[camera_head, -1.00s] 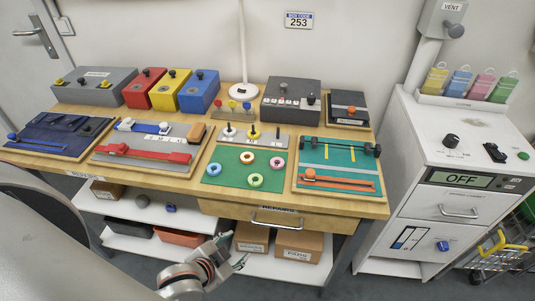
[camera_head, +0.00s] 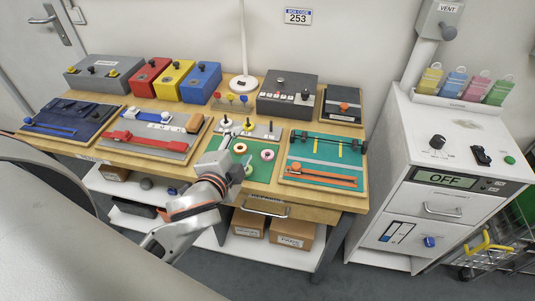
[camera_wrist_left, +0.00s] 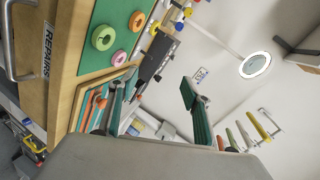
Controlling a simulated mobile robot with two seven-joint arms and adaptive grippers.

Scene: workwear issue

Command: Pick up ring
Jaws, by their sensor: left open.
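Several coloured rings lie flat on a green mat (camera_head: 266,170) on the workbench. A pink ring (camera_head: 267,155) and a pale orange ring (camera_head: 240,148) show clearly; a green ring (camera_head: 248,171) is partly covered by my left gripper (camera_head: 236,165). The blue ring seen earlier is hidden behind my left arm. In the left wrist view, a green ring (camera_wrist_left: 102,37), a pink ring (camera_wrist_left: 119,58) and an orange ring (camera_wrist_left: 137,21) lie beyond the fingers. My left gripper (camera_wrist_left: 156,90) is open and empty, apart from these rings. My right gripper is not in view.
A grey strip with pegs (camera_head: 248,125) stands behind the rings. To the right is a teal board with an orange slider (camera_head: 322,174); to the left, a grey board with a red slider (camera_head: 135,139). A white cabinet (camera_head: 392,210) stands right of the bench.

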